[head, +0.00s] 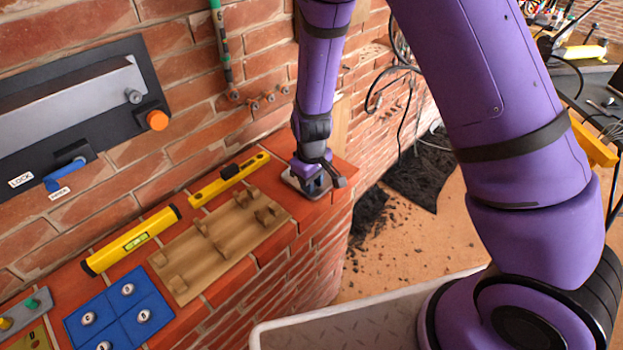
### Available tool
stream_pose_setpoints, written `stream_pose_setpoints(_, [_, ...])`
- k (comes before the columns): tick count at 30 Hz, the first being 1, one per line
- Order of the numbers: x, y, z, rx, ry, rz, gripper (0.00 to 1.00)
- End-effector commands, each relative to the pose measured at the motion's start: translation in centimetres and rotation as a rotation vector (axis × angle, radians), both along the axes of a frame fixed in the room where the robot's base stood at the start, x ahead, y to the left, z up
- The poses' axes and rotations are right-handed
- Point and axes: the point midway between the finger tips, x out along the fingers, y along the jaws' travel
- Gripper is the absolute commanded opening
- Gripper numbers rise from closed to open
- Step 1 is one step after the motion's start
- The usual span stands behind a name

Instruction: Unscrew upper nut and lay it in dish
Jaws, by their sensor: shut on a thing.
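My gripper (318,180) is at the far right end of the brick ledge, pointing down over a small grey square dish (291,181). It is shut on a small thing. My fingers and wrist hide most of that thing, and I cannot make out whether it is the upper nut. The dish shows only as a grey rim around my gripper, and its inside is mostly covered. I cannot tell whether the held thing touches the dish. No nut can be made out for certain elsewhere in view.
On the ledge lie a wooden rack (222,245), a yellow level (132,240), another yellow tool (228,181) and a blue tray (118,312) with round metal pieces. A dark wall panel (60,125) carries an orange knob (157,120) and blue lever (66,176). The ledge drops off right of the dish.

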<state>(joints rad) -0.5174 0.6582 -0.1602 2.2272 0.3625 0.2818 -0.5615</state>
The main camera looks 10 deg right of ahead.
Motion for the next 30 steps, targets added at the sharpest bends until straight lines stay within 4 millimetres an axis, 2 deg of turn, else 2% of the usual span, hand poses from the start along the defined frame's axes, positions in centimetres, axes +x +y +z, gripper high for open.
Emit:
stream_pose_setpoints(5, [0.01, 0.00, 0.01, 0.000, 0.000, 0.000, 0.10])
stream_pose_setpoints(6, [0.01, 0.00, 0.01, 0.000, 0.000, 0.000, 0.27])
stream_pose_setpoints(9, [0.01, 0.00, 0.02, 0.000, 0.000, 0.000, 0.50])
stream_pose_setpoints(10, [0.01, 0.01, 0.01, 0.000, 0.000, 0.000, 0.55])
stream_pose_setpoints(23, [-0.14, 0.22, 0.01, 0.002, 0.003, 0.004, 0.55])
stream_pose_setpoints(24, [-0.16, 0.23, 0.00, 0.001, 0.003, 0.005, 0.50])
stream_pose_setpoints(30, [-0.16, 0.24, 0.01, 0.001, 0.003, 0.005, 0.49])
